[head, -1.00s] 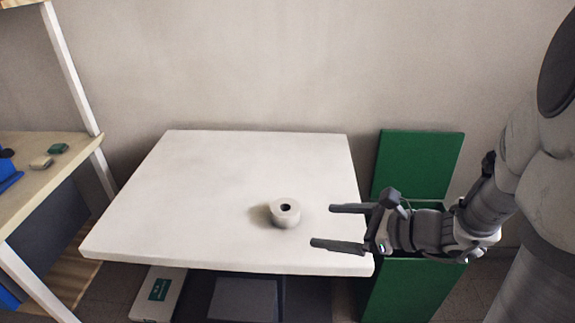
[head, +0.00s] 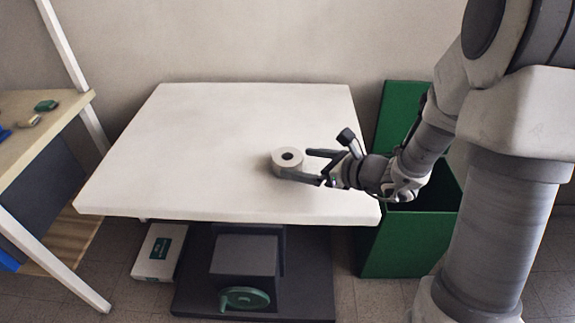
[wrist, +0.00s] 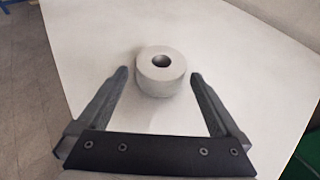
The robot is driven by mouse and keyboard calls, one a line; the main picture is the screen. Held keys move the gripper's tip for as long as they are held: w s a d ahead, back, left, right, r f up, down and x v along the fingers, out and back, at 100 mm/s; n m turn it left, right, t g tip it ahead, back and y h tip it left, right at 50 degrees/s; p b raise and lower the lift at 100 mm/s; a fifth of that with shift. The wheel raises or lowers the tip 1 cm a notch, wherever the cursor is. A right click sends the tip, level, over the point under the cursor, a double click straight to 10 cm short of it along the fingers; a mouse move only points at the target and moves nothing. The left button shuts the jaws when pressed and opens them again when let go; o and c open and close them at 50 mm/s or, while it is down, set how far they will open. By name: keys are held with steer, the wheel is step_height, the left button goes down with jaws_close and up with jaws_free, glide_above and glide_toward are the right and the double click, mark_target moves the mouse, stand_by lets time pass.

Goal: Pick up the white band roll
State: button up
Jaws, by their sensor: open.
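The white band roll (head: 288,160) stands on its flat side on the white table, its dark centre hole facing up. It also shows in the wrist view (wrist: 161,75), just beyond the fingertips and roughly centred between them. My gripper (head: 296,164) is open and low over the table, reaching in from the right. In the head view its fingertips are at the roll's right side, one finger passing in front of its lower edge. I cannot tell whether a finger touches the roll.
The white table (head: 180,150) is otherwise bare. A green bin (head: 410,240) stands at its right, beneath my arm. A wooden shelf (head: 60,115) with small items is at the left.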

mark_target(292, 159)
steer(key=shift+r+b+x, duration=0.1)
steer(key=shift+b+x, duration=0.3)
steer(key=shift+x, duration=0.95)
steer(key=shift+r+b+x, duration=0.15)
steer(key=shift+b+x, duration=0.2)
steer(key=shift+x, duration=1.05)
steer(key=shift+c, duration=0.3)
steer(key=c, duration=1)
